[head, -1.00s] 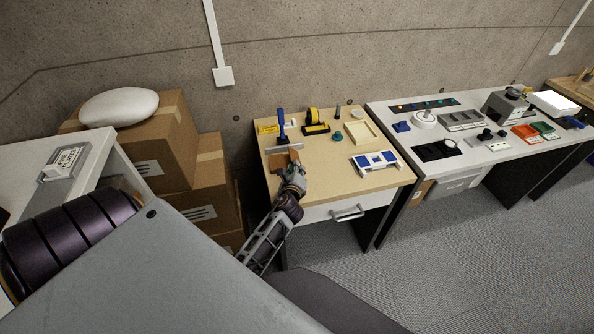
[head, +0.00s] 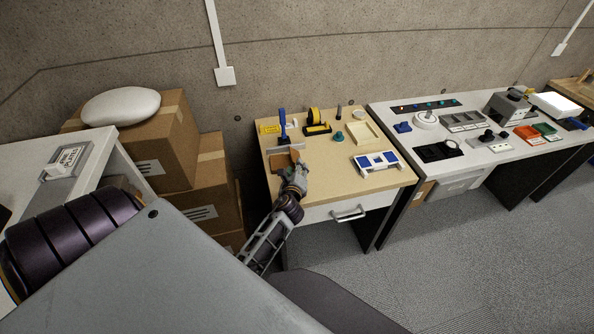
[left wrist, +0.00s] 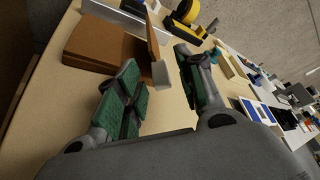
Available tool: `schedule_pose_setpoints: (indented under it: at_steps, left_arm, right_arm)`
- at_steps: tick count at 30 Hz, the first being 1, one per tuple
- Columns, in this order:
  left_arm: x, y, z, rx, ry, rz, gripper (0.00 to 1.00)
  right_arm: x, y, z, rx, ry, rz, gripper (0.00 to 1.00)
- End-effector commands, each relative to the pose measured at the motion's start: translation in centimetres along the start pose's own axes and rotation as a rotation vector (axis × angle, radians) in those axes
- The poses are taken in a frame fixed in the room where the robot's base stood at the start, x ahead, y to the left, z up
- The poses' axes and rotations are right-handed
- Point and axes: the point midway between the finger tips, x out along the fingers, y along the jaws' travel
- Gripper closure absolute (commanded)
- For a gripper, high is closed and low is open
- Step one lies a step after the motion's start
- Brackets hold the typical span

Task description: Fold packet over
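The brown packet (left wrist: 103,45) lies on the tan desk, seen close in the left wrist view. A brown flap (left wrist: 153,40) stands raised at its right side, with a small pale piece (left wrist: 161,73) at its lower end. In the head view the packet (head: 283,162) is small and partly hidden by my gripper. The left gripper (head: 296,166) also shows in the head view. My right gripper is not in view.
A grey strip (head: 285,147) and a blue upright tool (head: 283,125) stand just behind the packet. A yellow roll on a black base (head: 316,122), a wooden tray (head: 363,132) and a blue-white holder (head: 376,162) are to the right. Bare desktop lies between.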

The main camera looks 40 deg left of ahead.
Motion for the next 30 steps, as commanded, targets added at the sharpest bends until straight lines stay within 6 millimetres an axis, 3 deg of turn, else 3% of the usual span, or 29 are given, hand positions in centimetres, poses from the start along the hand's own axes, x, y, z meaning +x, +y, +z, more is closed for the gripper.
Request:
schedule_pose_setpoints:
  at_steps: [11,30]
  left_arm:
    - [-1.6,0.1,-0.1,0.000,0.001,0.000,0.62]
    - [-7.7,0.1,-0.1,0.001,0.002,0.002,0.62]
  right_arm:
    - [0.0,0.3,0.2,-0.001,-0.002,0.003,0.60]
    - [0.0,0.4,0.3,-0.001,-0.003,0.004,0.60]
